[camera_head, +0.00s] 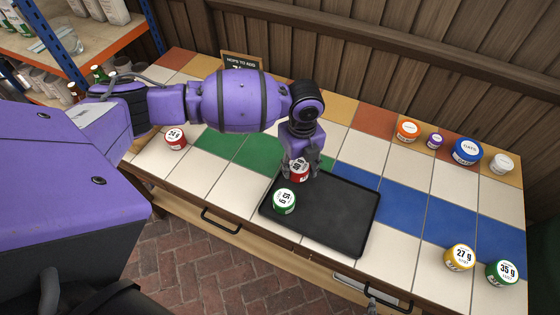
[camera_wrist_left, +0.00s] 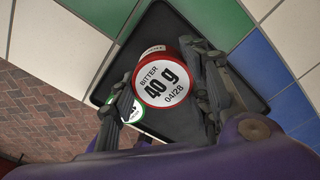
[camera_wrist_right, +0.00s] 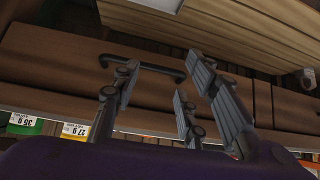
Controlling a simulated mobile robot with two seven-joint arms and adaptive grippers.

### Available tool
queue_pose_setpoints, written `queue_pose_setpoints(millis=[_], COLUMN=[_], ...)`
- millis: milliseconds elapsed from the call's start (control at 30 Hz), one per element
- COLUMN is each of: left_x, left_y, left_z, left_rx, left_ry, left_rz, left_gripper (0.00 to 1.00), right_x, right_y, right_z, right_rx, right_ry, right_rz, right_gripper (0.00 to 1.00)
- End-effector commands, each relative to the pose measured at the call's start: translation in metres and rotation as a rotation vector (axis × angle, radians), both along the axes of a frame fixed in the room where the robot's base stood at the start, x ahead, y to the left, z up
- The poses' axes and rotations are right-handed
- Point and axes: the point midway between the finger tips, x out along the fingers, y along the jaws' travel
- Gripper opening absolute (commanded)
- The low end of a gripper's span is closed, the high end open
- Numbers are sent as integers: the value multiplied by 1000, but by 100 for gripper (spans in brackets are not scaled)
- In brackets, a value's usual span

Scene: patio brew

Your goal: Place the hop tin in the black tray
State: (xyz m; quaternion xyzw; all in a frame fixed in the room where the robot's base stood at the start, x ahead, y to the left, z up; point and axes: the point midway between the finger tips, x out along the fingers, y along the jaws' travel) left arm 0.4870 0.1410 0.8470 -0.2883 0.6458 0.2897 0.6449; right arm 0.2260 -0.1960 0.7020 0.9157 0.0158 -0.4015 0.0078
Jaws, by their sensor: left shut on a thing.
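A red tin (camera_head: 299,173) with a white lid is between the fingers of my left gripper (camera_head: 302,164), which is shut on it. In the left wrist view, its lid (camera_wrist_left: 161,84) reads "BITTER 40 g 04/28". It is over the back left part of the black tray (camera_head: 335,225); I cannot tell whether it touches the tray floor. A green tin (camera_head: 284,201), apparently 15 g, sits in the tray just in front of it. My right gripper (camera_wrist_right: 155,100) is open and empty, facing the brown drawer fronts below the counter.
A red 24 g tin (camera_head: 175,138) stands at the left. Yellow 27 g (camera_head: 459,257) and green 35 g (camera_head: 502,272) tins stand at the front right. Orange, purple, blue (camera_head: 467,152) and white tins line the back right. The tray's right half is clear.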

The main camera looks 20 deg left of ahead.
Motion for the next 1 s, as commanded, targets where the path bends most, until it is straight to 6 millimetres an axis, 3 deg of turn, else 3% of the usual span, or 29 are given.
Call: queue_pose_setpoints(millis=[133, 367, 733, 767, 900, 1000], left_x=[8, 8, 7, 7, 7, 7], left_y=[2, 2, 2, 2, 2, 2], left_z=[-6, -36, -40, -41, -40, -40], left_rx=[-1, -1, -1, -1, -1, -1], left_ry=[-4, -4, -4, -4, -4, -4], left_rz=[1, 0, 0, 0, -1, 0], left_gripper=[18, 18, 18, 45, 63, 63], right_x=[0, -2, -8, -8, -8, -8], right_y=[0, -2, -3, -3, -3, -3], right_z=[0, -2, -4, -4, -4, -4], right_rx=[-1, -2, -3, -3, -4, -4], right_ry=[-1, 3, 12, 12, 12, 11], right_rz=[-1, -2, -6, -6, -6, -7], right_gripper=[40, 40, 40, 40, 40, 40])
